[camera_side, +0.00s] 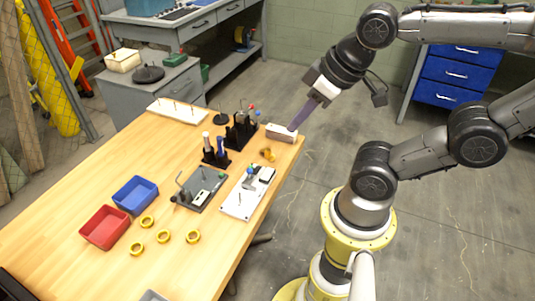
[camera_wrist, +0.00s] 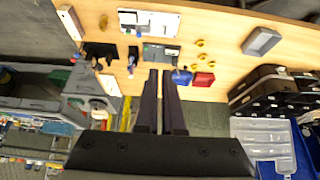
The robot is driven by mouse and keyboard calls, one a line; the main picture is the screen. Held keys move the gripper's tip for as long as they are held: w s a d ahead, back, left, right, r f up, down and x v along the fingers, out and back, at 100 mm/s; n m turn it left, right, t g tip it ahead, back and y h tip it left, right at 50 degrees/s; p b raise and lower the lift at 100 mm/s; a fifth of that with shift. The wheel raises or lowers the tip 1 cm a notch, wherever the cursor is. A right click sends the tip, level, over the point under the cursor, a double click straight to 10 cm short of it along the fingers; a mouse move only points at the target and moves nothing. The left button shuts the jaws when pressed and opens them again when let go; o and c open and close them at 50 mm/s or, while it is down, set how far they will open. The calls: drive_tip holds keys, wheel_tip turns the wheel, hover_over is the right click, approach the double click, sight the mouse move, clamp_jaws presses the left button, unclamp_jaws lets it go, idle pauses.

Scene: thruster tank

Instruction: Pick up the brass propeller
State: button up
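The brass propeller (camera_side: 268,154) is a small golden piece lying on the table near its right edge in the side view. It also shows as a small brownish-gold spot (camera_wrist: 103,21) near the top of the wrist view. My gripper (camera_side: 292,127) is above the table's right edge, up and to the right of the propeller in the picture. In the wrist view my gripper (camera_wrist: 160,72) has two dark fingers, with a narrow gap between them and nothing held. The propeller is apart from the fingers.
A pale block (camera_side: 282,133) and a black tool rack (camera_side: 240,131) stand close to the propeller. A white board (camera_side: 240,207) with parts lies nearer the front. Blue (camera_side: 135,195) and red (camera_side: 104,228) bins and several yellow rings (camera_side: 163,236) are farther left.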

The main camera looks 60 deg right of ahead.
drive_tip(key=o, duration=0.8)
